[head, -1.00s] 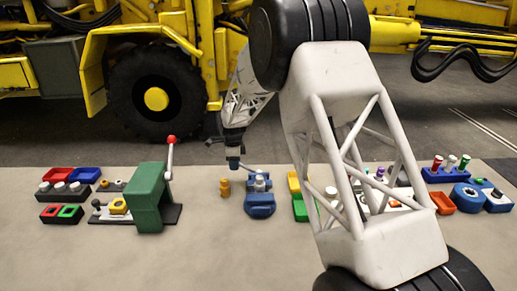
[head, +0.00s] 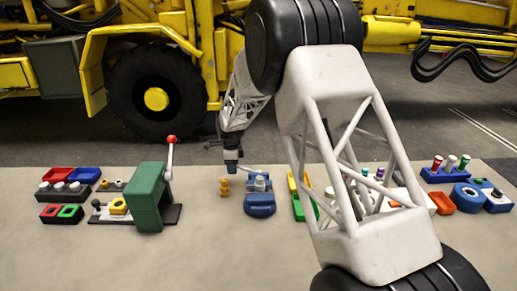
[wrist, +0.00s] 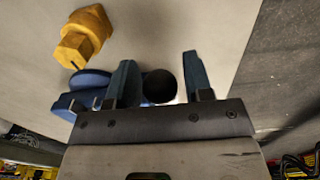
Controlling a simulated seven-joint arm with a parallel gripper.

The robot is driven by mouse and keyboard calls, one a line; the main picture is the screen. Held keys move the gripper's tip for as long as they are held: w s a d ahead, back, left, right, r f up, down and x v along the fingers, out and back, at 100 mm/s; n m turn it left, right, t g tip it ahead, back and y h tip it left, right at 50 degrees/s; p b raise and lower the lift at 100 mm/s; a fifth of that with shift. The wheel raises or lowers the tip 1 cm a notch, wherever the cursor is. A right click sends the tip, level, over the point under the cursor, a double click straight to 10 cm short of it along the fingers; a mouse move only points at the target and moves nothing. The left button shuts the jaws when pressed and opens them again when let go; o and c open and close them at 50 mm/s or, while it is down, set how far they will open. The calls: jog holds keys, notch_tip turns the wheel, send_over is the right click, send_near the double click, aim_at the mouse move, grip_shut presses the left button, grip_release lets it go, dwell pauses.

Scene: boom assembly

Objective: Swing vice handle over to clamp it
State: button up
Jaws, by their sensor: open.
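The blue vice (head: 260,205) stands on the table near the middle in the head view. Its thin grey handle (head: 250,170) reaches from the vice's top towards the left. In the wrist view the blue vice body (wrist: 88,88) is partly hidden behind a finger. A dark round knob (wrist: 159,86), apparently the handle's end, shows between my two fingers. My gripper (head: 231,169) points down at the handle's left end. In the wrist view my gripper (wrist: 160,70) is open, with a finger on each side of the knob. I cannot tell whether either finger touches it.
A yellow bolt-like part (head: 225,187) stands just left of the vice and also shows in the wrist view (wrist: 83,36). A green press (head: 148,195) with a red-knobbed lever (head: 170,150) is farther left. Table in front of the vice is clear.

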jog(key=shift+d+r, duration=0.1)
jog(key=shift+r, duration=0.15)
jog(key=c, duration=0.5)
jog(key=shift+o, duration=0.2)
jog(key=shift+f, duration=0.2)
jog(key=shift+a+f, duration=0.25)
jog(key=shift+f, duration=0.3)
jog(key=shift+a+f, duration=0.2)
jog(key=shift+f, duration=0.35)
jog(key=shift+a+f, duration=0.1)
jog(key=shift+f, duration=0.35)
jog(key=o, duration=0.5)
jog(key=shift+c, duration=0.2)
